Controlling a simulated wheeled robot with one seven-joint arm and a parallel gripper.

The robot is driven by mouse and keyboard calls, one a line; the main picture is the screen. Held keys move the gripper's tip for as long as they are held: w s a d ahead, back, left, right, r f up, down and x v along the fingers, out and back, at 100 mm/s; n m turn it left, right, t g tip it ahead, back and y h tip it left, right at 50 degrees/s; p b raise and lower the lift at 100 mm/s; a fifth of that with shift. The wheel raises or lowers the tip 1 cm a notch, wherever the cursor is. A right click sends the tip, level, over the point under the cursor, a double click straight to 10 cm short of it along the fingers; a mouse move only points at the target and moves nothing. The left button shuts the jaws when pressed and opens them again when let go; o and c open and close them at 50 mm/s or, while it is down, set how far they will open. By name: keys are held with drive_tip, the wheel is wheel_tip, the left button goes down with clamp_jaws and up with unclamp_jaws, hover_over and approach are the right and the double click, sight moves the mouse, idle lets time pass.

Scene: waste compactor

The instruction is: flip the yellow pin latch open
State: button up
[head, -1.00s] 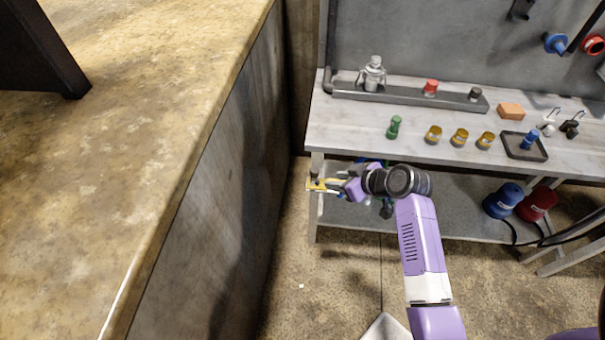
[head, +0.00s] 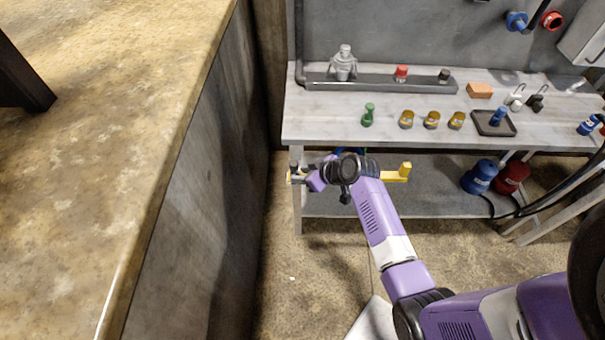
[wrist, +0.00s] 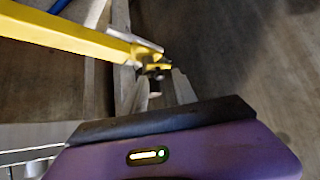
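The yellow pin latch (wrist: 72,36) shows in the wrist view as a long yellow bar from the upper left to the middle. It ends in a metal plate and a small yellow and dark piece by my fingertips. In the head view, its yellow end with an upright knob (head: 400,173) shows right of my wrist, and a small yellow part shows at the left by the bench leg. My arm hides the middle. My gripper (wrist: 160,77) is open, its two fingers apart on either side of the small dark end piece. I cannot tell whether they touch it.
A grey workbench (head: 335,118) stands ahead, with jars, a green piece (head: 368,115) and a dark tray on top. Blue and red containers (head: 480,176) stand on its lower shelf. A large rusty block (head: 130,120) fills the left side.

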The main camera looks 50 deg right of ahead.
clamp_jaws()
drive_tip(key=shift+a, duration=0.1)
drive_tip(key=shift+s+a+m+h+p, duration=0.1)
drive_tip(key=shift+m+h+p, duration=0.55)
drive_tip(key=shift+m, duration=0.15)
unclamp_jaws()
